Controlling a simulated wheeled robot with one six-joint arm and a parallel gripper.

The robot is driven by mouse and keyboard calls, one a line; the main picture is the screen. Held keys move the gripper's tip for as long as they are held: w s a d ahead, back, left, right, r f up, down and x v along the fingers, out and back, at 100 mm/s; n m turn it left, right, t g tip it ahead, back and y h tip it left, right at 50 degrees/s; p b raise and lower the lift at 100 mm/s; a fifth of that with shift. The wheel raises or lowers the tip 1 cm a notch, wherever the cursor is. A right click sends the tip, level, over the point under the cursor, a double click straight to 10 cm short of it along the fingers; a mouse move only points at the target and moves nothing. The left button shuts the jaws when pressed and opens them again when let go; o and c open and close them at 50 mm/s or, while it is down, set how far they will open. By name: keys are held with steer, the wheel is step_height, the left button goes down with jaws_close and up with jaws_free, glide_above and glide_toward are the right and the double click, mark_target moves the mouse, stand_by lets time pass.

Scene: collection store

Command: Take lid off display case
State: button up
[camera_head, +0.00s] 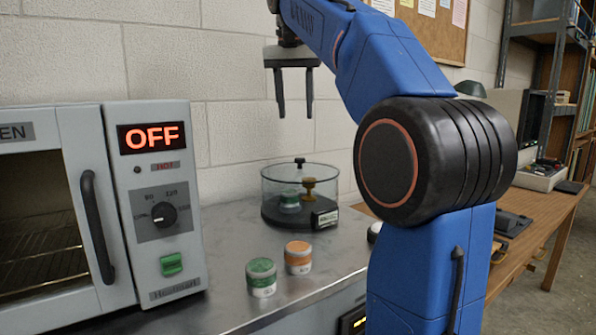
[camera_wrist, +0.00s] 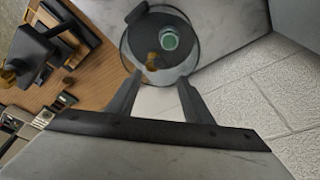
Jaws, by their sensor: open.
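The display case (camera_head: 272,212) is a round clear glass case with a dark base and a small white label, standing on the metal counter.
A green-topped jar (camera_head: 261,278) and an orange-topped jar (camera_head: 298,258) stand on the counter (camera_head: 225,225) in front of the case. A grey oven (camera_head: 160,225) reading OFF is at left. A white wall (camera_head: 235,110) is behind, and a wooden desk (camera_head: 540,205) is at right.

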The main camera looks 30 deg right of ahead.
glide_above(299, 159)
steer(key=s+a, duration=0.1)
step_height(299, 159, down, 9)
steer(key=shift+s+a+r, duration=0.1)
steer(key=shift+r, duration=0.05)
steer(key=shift+d+x, duration=0.15)
steer(key=shift+x, duration=1.25)
steer(key=shift+d+x, duration=0.15)
steer(key=shift+x, duration=1.2)
steer(key=shift+r, duration=0.1)
jaws_close()
